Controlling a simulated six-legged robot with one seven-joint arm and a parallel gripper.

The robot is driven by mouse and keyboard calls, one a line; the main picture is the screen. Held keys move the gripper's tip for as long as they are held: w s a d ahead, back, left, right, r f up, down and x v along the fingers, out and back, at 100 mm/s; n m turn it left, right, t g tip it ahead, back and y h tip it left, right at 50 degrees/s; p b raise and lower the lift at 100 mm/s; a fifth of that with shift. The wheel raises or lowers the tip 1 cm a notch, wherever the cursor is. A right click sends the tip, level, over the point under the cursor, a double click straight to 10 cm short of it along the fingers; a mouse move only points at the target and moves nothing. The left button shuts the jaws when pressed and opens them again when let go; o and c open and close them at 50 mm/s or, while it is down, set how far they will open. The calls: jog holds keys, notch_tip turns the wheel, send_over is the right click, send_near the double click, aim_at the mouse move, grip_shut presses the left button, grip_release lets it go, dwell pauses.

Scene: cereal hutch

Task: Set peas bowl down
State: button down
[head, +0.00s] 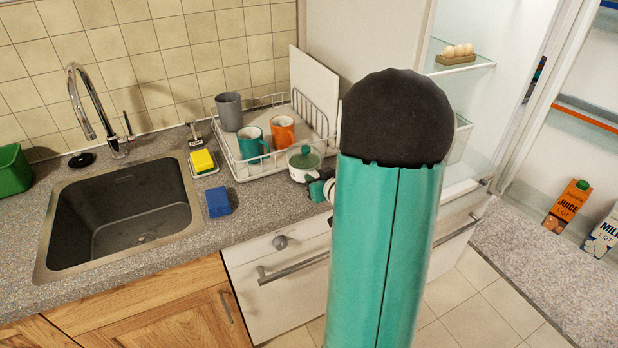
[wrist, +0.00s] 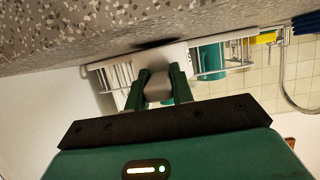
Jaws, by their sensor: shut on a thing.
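A dark shadow lies on the counter close to the bowl. Whether its base touches the counter I cannot tell.
The wire dish rack (head: 243,172) holds a grey cup (head: 229,112), a teal mug (head: 252,144) and an orange mug (head: 283,133). A blue sponge (head: 218,202) and the sink (head: 120,215) are to the left. The open fridge (head: 480,110) is to the right.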

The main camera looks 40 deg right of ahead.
jog(key=shift+w+a+f, duration=0.1)
jog(key=shift+f, duration=0.05)
jog(key=shift+w+a+f, duration=0.15)
jog(key=shift+w, duration=0.05)
jog(key=c, duration=1.1)
grip_release()
jog(key=shift+w+f, duration=0.1)
jog(key=o, duration=0.9)
jog(key=shift+s, duration=0.2)
jog(key=shift+d, duration=0.2)
jog(key=shift+s, duration=0.1)
jog(key=v, duration=1.2)
jog(key=shift+d, duration=0.1)
